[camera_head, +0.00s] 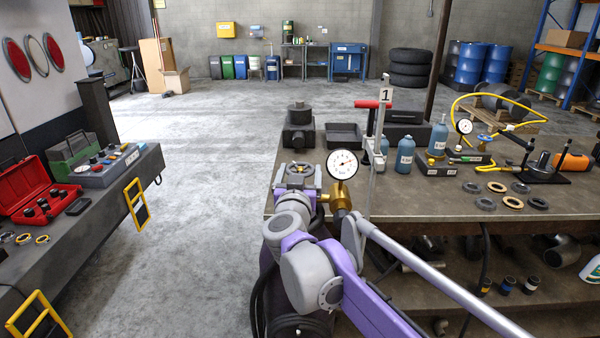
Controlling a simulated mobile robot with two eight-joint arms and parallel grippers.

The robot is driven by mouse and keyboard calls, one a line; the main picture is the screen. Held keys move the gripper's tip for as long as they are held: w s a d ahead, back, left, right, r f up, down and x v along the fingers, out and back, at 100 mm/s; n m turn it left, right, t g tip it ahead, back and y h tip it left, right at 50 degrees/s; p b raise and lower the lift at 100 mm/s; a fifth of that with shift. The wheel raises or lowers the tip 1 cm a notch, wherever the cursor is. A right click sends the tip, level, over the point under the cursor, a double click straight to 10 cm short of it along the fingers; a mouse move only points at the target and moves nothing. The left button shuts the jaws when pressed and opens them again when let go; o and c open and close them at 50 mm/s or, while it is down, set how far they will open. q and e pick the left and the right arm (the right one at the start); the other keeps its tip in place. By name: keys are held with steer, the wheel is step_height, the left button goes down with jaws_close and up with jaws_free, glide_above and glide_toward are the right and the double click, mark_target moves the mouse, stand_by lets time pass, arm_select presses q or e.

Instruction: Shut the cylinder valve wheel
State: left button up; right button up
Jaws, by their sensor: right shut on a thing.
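My right gripper (298,176) is at the bench's left front corner, reached by my purple and grey arm from below. It is shut at the top of the dark gas cylinder (268,262), where the valve wheel is; my gripper and wrist hide the wheel almost fully. Just right of the gripper stands a round white pressure gauge (342,164) on a brass fitting (340,202). My arm covers much of the cylinder. How far the wheel is turned cannot be seen. My left gripper is not in view.
The workbench (440,205) extends right, with a black block (299,128), blue bottles (405,156), a numbered post (378,145) and several rings. A side bench (110,180) with a red toolbox (28,190) stands left. Open concrete floor (205,170) lies between.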

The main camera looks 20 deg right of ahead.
steer(key=shift+h, duration=0.3)
steer(key=m+g+h, duration=0.2)
steer(key=h, duration=0.1)
steer(key=shift+w+a+m, duration=0.1)
steer(key=shift+a+m, duration=0.05)
steer(key=shift+m, duration=0.15)
steer(key=shift+m+g+h+p, duration=0.8)
steer(key=shift+m+g+h, duration=0.8)
steer(key=shift+h, duration=0.3)
steer(key=o, duration=1.1)
